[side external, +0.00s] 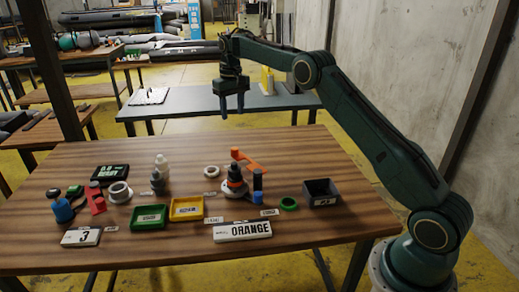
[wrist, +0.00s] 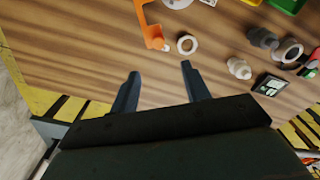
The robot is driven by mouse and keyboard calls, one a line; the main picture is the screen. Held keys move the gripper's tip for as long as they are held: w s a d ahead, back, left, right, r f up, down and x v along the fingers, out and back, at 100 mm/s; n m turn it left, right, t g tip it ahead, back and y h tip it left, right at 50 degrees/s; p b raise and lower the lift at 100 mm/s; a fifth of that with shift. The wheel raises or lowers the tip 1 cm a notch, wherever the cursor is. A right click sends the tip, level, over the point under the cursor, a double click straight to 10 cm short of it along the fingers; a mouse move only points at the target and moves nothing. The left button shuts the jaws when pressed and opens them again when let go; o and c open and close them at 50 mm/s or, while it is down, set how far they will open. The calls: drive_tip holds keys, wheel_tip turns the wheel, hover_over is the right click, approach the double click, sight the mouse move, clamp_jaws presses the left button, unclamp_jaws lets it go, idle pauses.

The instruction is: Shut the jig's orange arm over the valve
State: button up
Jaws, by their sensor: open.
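The jig (side external: 235,189) stands right of the table's middle, with a dark valve with a red-orange band (side external: 235,176) upright on its round pale base. The orange arm (side external: 250,161) is swung out behind the valve, not over it. In the wrist view the orange arm (wrist: 143,18) comes in from the top edge, and its pale-tipped end points toward my gripper; the valve is not visible there. My gripper (side external: 232,112) is open and empty, high above the table's back edge. Its two fingers also show in the wrist view (wrist: 160,70), apart from the arm.
A white ring (side external: 211,171) lies left of the orange arm. A dark bin (side external: 321,193), green ring (side external: 289,203), yellow tray (side external: 187,209) and green tray (side external: 149,217) are nearby. The table's back strip is clear.

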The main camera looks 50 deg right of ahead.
sight(235, 148)
drive_tip(key=shift+w+d+f, duration=0.2)
drive_tip(key=shift+d+f, duration=0.1)
drive_tip(key=shift+f, duration=0.35)
drive_tip(key=shift+f, duration=0.15)
wheel_tip(235, 148, down, 13)
drive_tip(key=shift+f, duration=0.2)
idle(0.4)
clamp_jaws()
